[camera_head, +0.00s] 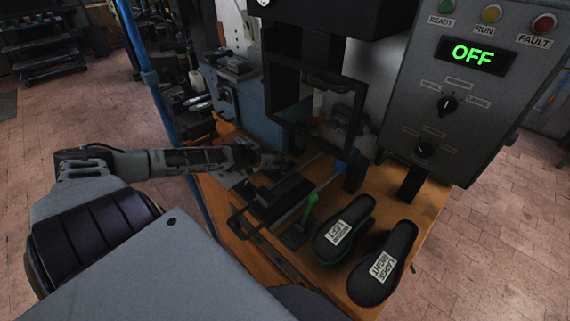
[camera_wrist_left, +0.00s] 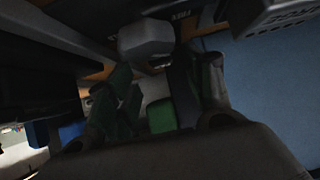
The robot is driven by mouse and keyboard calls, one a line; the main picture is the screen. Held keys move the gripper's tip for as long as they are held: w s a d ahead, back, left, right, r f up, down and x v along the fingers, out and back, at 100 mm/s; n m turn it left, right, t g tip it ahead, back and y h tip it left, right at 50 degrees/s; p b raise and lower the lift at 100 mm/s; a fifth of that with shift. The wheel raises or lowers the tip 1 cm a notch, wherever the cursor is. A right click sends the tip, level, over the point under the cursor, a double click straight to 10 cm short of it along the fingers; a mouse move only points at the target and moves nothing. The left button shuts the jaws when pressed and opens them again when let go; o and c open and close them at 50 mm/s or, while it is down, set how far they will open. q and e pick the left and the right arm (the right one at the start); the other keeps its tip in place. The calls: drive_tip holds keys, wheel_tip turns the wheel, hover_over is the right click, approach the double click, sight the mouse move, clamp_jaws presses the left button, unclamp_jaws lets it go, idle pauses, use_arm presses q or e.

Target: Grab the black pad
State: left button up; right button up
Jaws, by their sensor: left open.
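A flat black block (camera_head: 284,198), which may be the black pad, lies on the press's dark sliding tray (camera_head: 245,222) in the head view. My left gripper (camera_head: 272,162) reaches in from the left, just behind this block, at the front of the press. In the left wrist view a dark piece (camera_wrist_left: 183,92) and a green patch (camera_wrist_left: 162,116) show between dark finger parts. That view is dim, and I cannot tell whether a finger touches anything. My left gripper is open. My right gripper is out of view.
Two black soles, one labelled LEFT (camera_head: 345,230) and one labelled RIGHT (camera_head: 384,264), lie on the wooden table (camera_head: 432,203). A green handle (camera_head: 311,210) stands beside the tray. The press frame (camera_head: 316,95) rises behind. The control box (camera_head: 455,90) reads OFF.

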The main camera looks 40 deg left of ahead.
use_arm(q)
drive_tip(key=shift+x, duration=1.25)
drive_tip(key=shift+w+a+f+b, duration=0.1)
drive_tip(key=shift+w+f+b, duration=0.25)
drive_tip(key=shift+w, duration=0.2)
drive_tip(key=shift+c, duration=0.8)
drive_tip(key=c, duration=0.6)
drive_tip(key=shift+o, duration=0.2)
drive_tip(key=shift+r, duration=0.15)
